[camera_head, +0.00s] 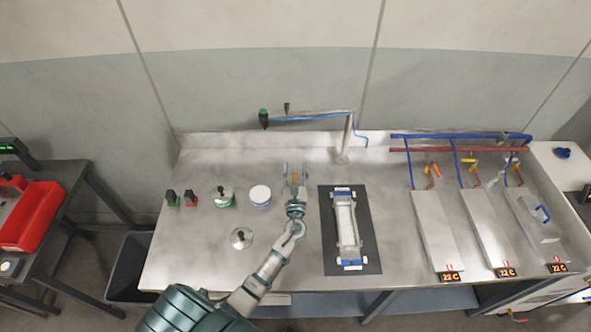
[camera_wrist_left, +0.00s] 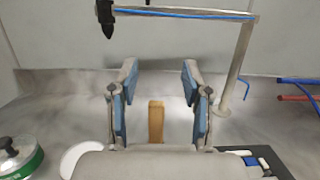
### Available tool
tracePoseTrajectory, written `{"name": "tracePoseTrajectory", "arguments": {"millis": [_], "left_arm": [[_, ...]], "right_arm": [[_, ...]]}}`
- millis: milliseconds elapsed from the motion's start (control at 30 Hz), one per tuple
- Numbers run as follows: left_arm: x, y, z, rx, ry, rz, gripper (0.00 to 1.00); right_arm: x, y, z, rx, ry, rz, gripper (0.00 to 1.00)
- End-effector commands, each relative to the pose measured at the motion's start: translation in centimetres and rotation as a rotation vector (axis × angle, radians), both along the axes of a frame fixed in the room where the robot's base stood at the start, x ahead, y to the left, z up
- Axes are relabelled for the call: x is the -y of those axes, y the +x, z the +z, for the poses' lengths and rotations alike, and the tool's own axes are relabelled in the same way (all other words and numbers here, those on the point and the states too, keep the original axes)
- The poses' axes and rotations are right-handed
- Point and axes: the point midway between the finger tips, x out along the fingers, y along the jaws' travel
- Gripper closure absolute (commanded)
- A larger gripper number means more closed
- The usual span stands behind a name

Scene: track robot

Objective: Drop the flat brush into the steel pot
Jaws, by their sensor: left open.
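A tan, wooden-looking piece, likely the flat brush (camera_wrist_left: 156,122), stands between the open fingers of my left gripper (camera_wrist_left: 158,95) in the left wrist view. The fingers are apart on both sides of it, and its lower end is hidden by the gripper body. In the head view my left gripper (camera_head: 294,172) reaches over the steel table, and only a bit of the tan piece shows. A round steel-topped pot with a dark knob and green band (camera_head: 222,197) stands to the left. I cannot tell whether it is the steel pot. My right gripper is not in view.
A white-topped round container (camera_head: 260,195) stands just left of the gripper. A steel lid-like item with a knob (camera_head: 241,238) lies nearer. A dark mat with a tray (camera_head: 347,225) is to the right. A tap (camera_head: 343,150) rises behind.

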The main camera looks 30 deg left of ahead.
Motion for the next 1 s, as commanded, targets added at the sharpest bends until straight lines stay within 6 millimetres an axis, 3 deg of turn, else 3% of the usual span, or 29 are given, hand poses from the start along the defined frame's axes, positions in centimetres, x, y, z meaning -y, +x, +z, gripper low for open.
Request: {"name": "tracePoseTrajectory", "arguments": {"millis": [533,1000], "left_arm": [[4.5,-7.3,0.0,-0.002,-0.001,-0.001,0.51],[5.0,-8.1,0.0,-0.001,-0.001,0.000,0.51]], "right_arm": [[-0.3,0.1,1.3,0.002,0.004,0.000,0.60],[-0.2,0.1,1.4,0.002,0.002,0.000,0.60]]}}
